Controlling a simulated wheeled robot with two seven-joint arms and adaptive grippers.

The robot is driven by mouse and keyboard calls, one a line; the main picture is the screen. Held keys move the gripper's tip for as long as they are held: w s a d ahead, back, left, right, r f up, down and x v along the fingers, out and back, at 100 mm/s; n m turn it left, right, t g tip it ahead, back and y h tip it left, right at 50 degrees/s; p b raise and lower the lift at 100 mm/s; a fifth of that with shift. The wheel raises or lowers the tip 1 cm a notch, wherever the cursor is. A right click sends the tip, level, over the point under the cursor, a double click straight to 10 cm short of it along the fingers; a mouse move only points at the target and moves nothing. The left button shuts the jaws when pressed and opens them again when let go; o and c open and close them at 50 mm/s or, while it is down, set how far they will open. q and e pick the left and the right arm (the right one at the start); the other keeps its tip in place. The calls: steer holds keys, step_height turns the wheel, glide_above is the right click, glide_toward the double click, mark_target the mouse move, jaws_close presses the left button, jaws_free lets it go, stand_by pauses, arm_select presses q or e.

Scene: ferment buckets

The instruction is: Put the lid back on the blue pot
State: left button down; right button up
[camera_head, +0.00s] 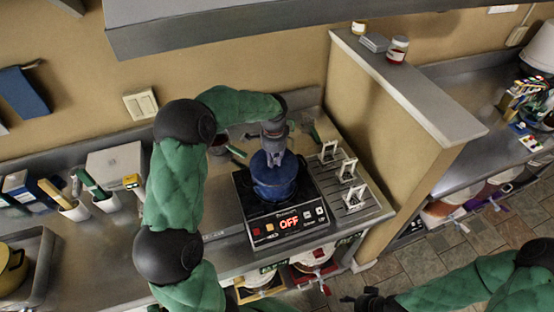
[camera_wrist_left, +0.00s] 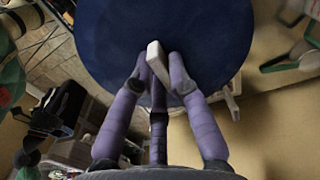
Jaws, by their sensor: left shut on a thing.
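The blue pot (camera_head: 275,191) stands on a black cooktop (camera_head: 245,205) whose display reads OFF. My left gripper (camera_head: 274,158) is directly over the pot, pointing down. In the left wrist view the dark blue round lid (camera_wrist_left: 110,40) fills the upper middle. The purple fingers of my left gripper (camera_wrist_left: 158,75) are shut on its pale bar handle (camera_wrist_left: 157,62). The lid is at or just over the pot's top; I cannot tell whether it rests on the rim. My right gripper (camera_head: 370,299) is low at the bottom right, away from the pot; its fingers are unclear.
A rack with white upright holders (camera_head: 349,170) stands right of the cooktop, beside a tan partition wall (camera_head: 375,120). White containers with utensils (camera_head: 105,200) stand at the left. A grey shelf (camera_head: 250,20) hangs above. The counter left of the cooktop has bare room.

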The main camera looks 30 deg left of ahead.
arm_select(q)
steer(key=c, duration=0.6)
jaws_free()
steer(key=shift+c, duration=0.2)
steer(key=shift+r, duration=0.15)
steer(key=shift+r+p, duration=2.35)
steer(key=shift+r, duration=1)
jaws_close()
steer(key=shift+f+b, duration=1.8)
steer(key=shift+f, duration=1.1)
